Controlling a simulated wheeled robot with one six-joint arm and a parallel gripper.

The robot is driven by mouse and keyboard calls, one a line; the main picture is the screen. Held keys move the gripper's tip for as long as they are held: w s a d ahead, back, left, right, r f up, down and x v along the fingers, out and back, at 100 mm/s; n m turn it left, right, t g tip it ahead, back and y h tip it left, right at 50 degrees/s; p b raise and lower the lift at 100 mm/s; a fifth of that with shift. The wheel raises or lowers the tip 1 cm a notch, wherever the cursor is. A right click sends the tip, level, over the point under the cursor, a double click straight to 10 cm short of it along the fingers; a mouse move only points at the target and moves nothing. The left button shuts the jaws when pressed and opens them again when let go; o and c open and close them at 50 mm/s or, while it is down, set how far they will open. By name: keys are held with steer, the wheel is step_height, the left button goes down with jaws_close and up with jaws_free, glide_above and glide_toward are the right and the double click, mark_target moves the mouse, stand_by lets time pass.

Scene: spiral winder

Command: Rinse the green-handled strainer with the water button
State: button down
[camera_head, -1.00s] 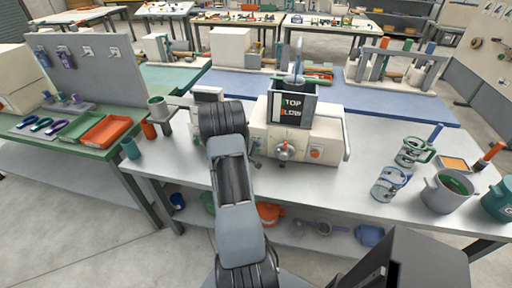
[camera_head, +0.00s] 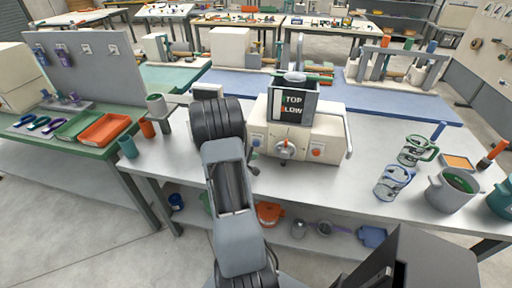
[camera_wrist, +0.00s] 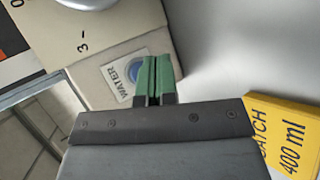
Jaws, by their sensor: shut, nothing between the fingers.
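The white machine (camera_head: 312,148) stands mid-table, with a dark hopper (camera_head: 295,102) marked STOP and SLOW on top. Its blue water button (camera_wrist: 136,70), beside a WATER label, shows in the wrist view. My gripper (camera_wrist: 155,62) has green fingertips closed together and empty, close beside the button and partly over it in the picture; I cannot tell whether they touch it. In the head view my own arm hides the gripper. A clear-grey vessel with a green handle (camera_head: 416,150) stands on the right of the table; I cannot tell whether it is the strainer.
A blue-handled vessel (camera_head: 393,183), a grey pot (camera_head: 450,190) and an orange tray (camera_head: 457,163) stand at the right. A yellow card marked 400 ml (camera_wrist: 285,135) lies at the right in the wrist view. The table front between machine and vessels is clear.

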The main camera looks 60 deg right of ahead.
steer(key=shift+s+a+b, duration=0.15)
steer(key=shift+a+b, duration=0.05)
steer(key=shift+a, duration=0.3)
steer(key=shift+s+a+b, duration=0.15)
steer(key=shift+a, duration=0.35)
